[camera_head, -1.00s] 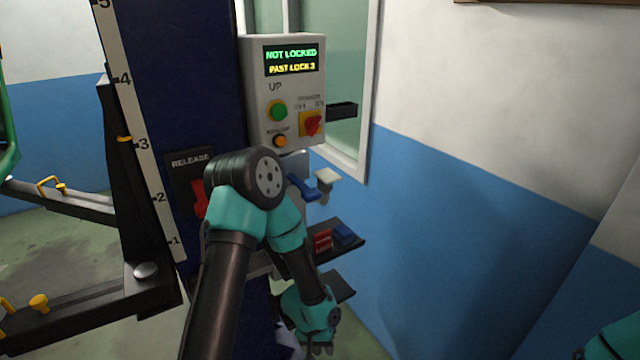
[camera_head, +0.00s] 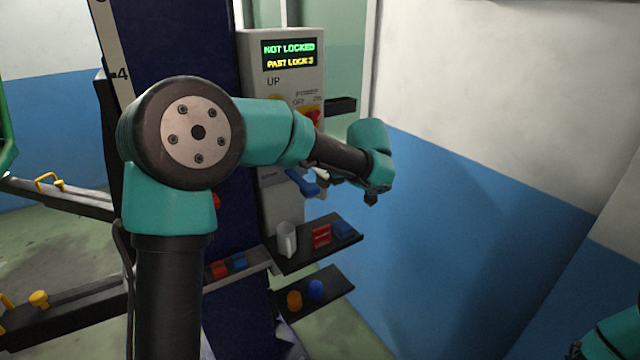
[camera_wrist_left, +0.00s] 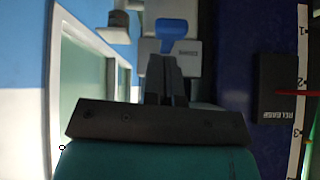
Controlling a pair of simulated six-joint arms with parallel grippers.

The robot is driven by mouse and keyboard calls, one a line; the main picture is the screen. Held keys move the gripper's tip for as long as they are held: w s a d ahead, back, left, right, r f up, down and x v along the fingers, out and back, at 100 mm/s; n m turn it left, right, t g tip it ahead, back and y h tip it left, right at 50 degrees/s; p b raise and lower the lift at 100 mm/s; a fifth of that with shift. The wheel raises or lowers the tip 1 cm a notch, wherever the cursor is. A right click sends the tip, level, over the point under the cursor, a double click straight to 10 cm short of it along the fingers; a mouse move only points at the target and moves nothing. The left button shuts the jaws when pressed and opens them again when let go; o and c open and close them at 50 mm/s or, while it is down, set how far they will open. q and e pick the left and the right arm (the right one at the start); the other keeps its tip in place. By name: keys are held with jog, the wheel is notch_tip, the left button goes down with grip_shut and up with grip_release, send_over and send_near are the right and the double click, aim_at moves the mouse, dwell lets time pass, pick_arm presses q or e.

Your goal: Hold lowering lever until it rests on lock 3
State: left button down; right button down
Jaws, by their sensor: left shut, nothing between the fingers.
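The blue lowering lever (camera_head: 303,183) sticks out from the grey power unit below the control box, and it also shows in the left wrist view (camera_wrist_left: 172,30). The display (camera_head: 289,55) reads "NOT LOCKED" and "PAST LOCK 3". In the head view my left wrist is just right of the lever and the fingers are mostly hidden. Only part of my right arm shows at the lower right corner.
The control box (camera_head: 255,85) is partly covered by my left arm. The dark blue column (camera_head: 180,50) stands left. The blue and white wall (camera_head: 480,190) is bare at right.

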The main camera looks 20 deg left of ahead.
pick_arm(q)
jog(key=shift+n+t+y, duration=0.3)
jog(key=shift+n+y, duration=0.3)
jog(key=shift+n, duration=0.3)
jog(key=r, duration=0.5)
jog(key=shift+a+r, duration=0.3)
jog(key=shift+a, duration=0.1)
send_over(316, 186)
jog(key=s+d, duration=0.2)
notch_tip(316, 186, down, 7)
jog(key=f, duration=0.2)
jog(key=shift+w+f, duration=0.25)
jog(key=shift+f, duration=0.85)
